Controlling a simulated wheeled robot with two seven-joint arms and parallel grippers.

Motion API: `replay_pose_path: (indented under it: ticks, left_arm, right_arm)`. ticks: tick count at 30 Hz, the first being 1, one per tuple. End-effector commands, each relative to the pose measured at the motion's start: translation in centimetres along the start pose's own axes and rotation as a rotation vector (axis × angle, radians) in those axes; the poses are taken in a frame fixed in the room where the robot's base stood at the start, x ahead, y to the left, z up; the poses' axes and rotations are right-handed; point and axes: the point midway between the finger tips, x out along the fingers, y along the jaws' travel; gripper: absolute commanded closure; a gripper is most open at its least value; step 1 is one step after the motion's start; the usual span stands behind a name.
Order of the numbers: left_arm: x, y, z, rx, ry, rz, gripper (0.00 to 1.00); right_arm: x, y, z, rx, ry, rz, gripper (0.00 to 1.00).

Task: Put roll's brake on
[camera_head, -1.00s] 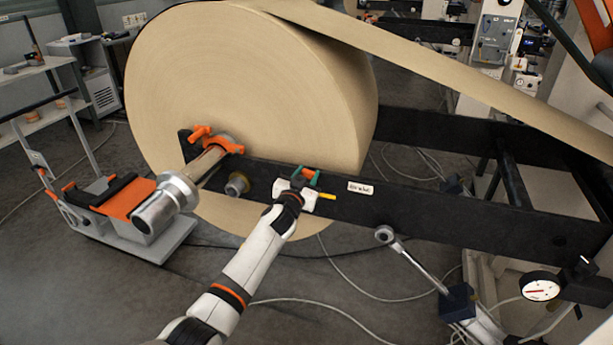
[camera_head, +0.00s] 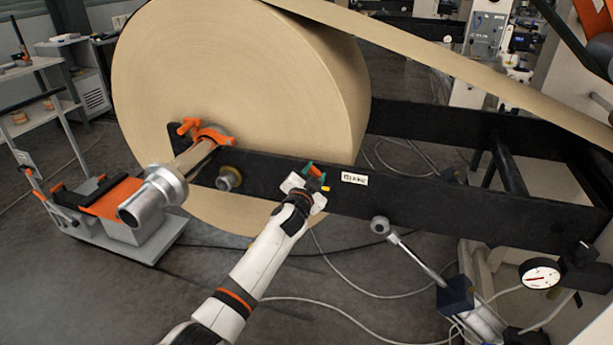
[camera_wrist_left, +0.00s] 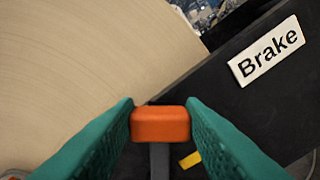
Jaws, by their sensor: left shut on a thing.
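The large tan paper roll (camera_head: 230,85) hangs on a metal shaft (camera_head: 160,190) beside a black frame beam (camera_head: 430,205). A white label (camera_head: 354,179) on the beam reads "Brake" in the left wrist view (camera_wrist_left: 266,50). Left of the label is the brake lever with an orange handle (camera_wrist_left: 160,124) and a grey stem. My left gripper (camera_head: 315,174) is at this handle, with its green fingers on both sides of it, shut on it. A yellow mark (camera_wrist_left: 190,160) lies on the beam right of the stem. My right gripper is not in view.
An orange clamp (camera_head: 212,134) sits around the shaft by the roll. A grey cart with an orange top (camera_head: 105,205) stands at the left. A dial gauge (camera_head: 540,273) and a metal rod with a ring end (camera_head: 405,248) are at the right. Cables cross the floor.

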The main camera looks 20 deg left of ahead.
Motion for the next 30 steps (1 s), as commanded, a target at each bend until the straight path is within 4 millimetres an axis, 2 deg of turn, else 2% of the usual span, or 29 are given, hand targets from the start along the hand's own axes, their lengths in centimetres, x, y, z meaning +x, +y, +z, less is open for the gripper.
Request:
replay_pose_path:
  ticks: [1, 15, 30]
  left_arm:
    - [0.0, -0.8, -0.4, 0.046, 0.0, -0.001, 1.0]
    - [0.0, -4.8, -1.5, 0.493, 0.0, 0.0, 1.0]
    - [0.0, -7.3, -3.5, 0.851, 0.001, -0.001, 1.0]
  right_arm:
    - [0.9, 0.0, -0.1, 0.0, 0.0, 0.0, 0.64]
    - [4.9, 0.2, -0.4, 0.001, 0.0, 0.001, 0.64]
    - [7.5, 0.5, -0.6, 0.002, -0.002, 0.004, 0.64]
